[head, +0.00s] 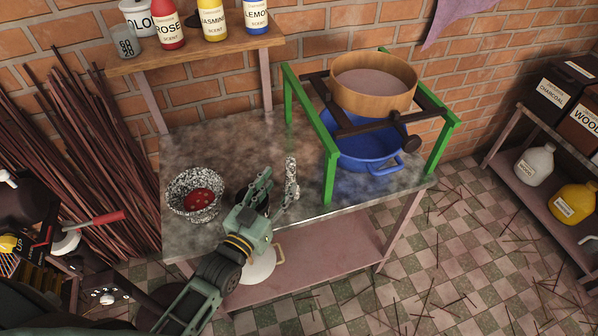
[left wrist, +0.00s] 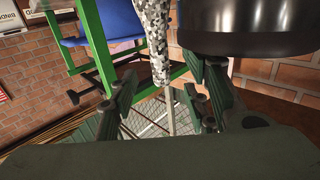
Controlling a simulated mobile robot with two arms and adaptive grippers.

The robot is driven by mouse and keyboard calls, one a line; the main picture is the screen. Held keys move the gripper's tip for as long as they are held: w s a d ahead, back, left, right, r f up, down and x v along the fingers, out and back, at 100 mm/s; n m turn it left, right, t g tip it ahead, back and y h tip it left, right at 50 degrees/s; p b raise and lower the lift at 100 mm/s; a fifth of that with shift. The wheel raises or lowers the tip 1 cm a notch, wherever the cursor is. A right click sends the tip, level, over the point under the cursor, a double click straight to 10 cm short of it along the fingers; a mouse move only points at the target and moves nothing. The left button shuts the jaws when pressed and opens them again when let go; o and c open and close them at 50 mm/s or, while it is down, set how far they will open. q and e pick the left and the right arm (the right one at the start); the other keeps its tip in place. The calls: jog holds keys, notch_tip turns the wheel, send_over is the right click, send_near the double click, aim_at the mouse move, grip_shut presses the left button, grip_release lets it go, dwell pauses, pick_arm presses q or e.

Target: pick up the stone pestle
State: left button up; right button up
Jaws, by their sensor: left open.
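The stone pestle (head: 291,178) is speckled black and white and stands out near the middle of the worktable, left of the green frame. My left gripper (head: 277,192) is open, with its fingers close to the pestle in the head view. In the left wrist view the pestle (left wrist: 158,45) shows above and between the spread fingers (left wrist: 162,95). I cannot tell whether any finger touches it. Its lower part is partly hidden by the gripper in the head view. My right gripper is not in view.
A speckled mortar (head: 178,205) with red contents stands at left on the table (head: 215,145). A dark pot (left wrist: 235,30) is close to the left gripper. A green frame (head: 329,165) holds a wooden sieve (head: 375,98) over a blue basin (head: 362,160). Scent bottles (head: 213,22) stand on the shelf.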

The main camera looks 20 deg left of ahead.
aim_at(288, 173)
pick_arm(q)
jog(key=shift+w+d+r+p, duration=0.1)
jog(key=shift+w+d+p, duration=0.2)
jog(key=shift+w, duration=0.65)
jog(key=shift+w+d+r+p, duration=0.1)
jog(key=shift+w+p, duration=0.25)
jog(key=shift+w, duration=0.55)
jog(key=w, duration=0.3)
jog(key=shift+w+d+f+p, duration=0.15)
jog(key=shift+d+f+p, duration=0.15)
jog(key=c, duration=0.7)
jog(key=shift+r, duration=0.1)
grip_shut()
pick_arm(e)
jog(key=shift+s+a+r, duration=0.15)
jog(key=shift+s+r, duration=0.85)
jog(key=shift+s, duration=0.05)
